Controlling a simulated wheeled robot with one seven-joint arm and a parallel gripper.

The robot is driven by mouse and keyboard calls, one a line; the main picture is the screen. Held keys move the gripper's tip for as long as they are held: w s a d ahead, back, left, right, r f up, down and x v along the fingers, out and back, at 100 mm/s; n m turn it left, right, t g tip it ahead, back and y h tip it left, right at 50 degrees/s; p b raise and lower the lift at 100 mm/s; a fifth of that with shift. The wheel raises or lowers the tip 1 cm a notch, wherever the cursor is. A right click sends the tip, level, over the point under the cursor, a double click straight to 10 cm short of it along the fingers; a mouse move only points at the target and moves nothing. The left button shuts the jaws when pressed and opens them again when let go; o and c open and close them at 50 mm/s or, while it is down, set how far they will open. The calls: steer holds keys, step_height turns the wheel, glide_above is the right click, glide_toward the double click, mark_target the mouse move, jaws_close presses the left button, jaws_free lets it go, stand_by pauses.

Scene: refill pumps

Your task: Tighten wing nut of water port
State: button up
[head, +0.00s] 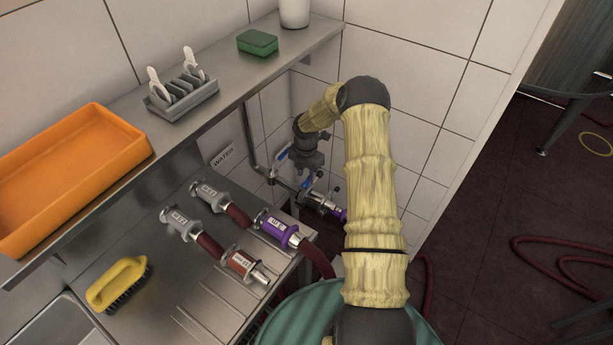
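The water port (322,201) is a metal pipe fitting low on the tiled wall, right of the WATER label (223,155). A purple hose end (341,214) sits at its outer end, partly hidden by my arm. Small metal parts stick out around the joint; the wing nut is too small to tell apart from them. My gripper (306,163) points down just above the piping, up and left of the port. Its fingers are dark and small, and whether they touch anything cannot be told.
Hose couplings, grey (211,195), purple (276,229) and brown (246,265), lie on the steel drainboard. A yellow brush (118,284) lies left of them. The shelf above holds an orange tray (75,170), a grey rack (181,97) and a green sponge (257,42).

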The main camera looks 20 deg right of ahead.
mark_target(306, 183)
steer(key=shift+f, duration=1.25)
jaws_close()
